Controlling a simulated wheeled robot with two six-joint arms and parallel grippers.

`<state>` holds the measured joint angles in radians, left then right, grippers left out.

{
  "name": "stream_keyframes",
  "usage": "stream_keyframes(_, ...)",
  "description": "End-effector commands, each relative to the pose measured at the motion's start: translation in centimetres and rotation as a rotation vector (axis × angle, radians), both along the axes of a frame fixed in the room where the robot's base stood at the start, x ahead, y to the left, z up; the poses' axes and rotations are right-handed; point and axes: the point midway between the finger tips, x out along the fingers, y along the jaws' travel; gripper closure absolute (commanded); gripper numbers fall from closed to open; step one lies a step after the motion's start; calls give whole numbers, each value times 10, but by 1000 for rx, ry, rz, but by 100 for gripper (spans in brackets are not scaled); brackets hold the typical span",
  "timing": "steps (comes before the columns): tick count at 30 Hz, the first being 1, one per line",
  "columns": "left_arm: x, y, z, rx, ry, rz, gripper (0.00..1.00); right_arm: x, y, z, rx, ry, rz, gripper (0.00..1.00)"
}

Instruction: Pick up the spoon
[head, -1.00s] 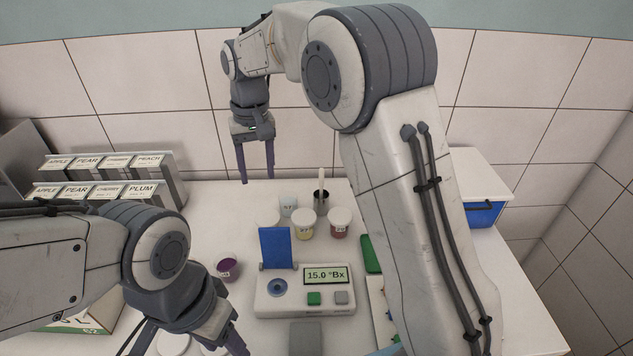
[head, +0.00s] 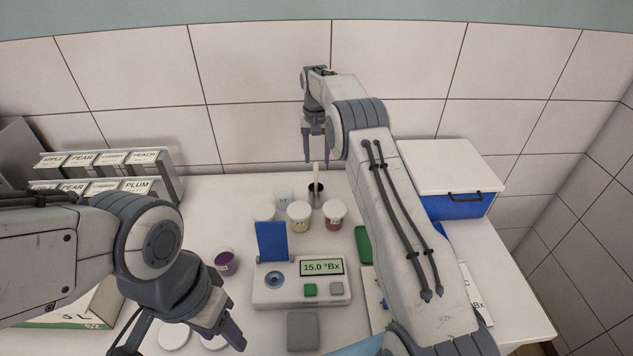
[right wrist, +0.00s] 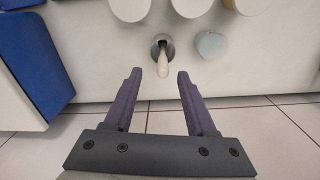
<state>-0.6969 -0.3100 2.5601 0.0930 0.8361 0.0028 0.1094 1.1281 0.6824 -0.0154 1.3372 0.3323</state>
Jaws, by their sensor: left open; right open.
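The spoon (head: 316,173) stands upright in a small dark metal cup (head: 316,196) at the back of the table, with only its pale handle showing and its lower end hidden in the cup. In the right wrist view the spoon handle (right wrist: 162,66) points toward the camera, roughly in line with the gap between my fingers. My right gripper (head: 321,160) is open and empty, pointing down close above and behind the spoon. Its spread purple fingers (right wrist: 158,84) also show in the right wrist view. My left gripper (head: 236,340) is at the lower left, away from the spoon.
Several lidded jars (head: 299,217) stand just in front of the cup. A refractometer (head: 300,287) reading 15.0 °Bx has a raised blue lid. A purple cup (head: 226,262) is to its left. A blue box with white lid (head: 465,205) stands at right, a label rack (head: 110,170) at left.

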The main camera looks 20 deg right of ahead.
Motion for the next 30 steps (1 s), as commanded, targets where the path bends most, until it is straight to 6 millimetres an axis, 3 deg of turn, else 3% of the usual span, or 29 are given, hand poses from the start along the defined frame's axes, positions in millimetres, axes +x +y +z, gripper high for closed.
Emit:
stream_keyframes(8, 0, 0, 27, 0, 0, -3, 50, 0, 3, -30, 0, 5, 1, 44)
stream_keyframes(12, 0, 0, 31, 0, 0, -4, 50, 1, 3, -48, 0, 1, 1, 44)
stream_keyframes(20, 0, 0, 30, 0, 0, -4, 50, 1, 3, -54, 0, -1, 1, 44)
stream_keyframes(21, 0, 0, 30, 0, 0, -4, 50, 1, 3, -54, 0, -1, 1, 47)
stream_keyframes(25, 0, 0, 30, 0, 0, -4, 50, 1, 3, -54, 0, -1, 1, 97)
stream_keyframes(30, 0, 0, 30, 0, 0, -4, 50, 2, 3, -53, 0, -1, 1, 100)
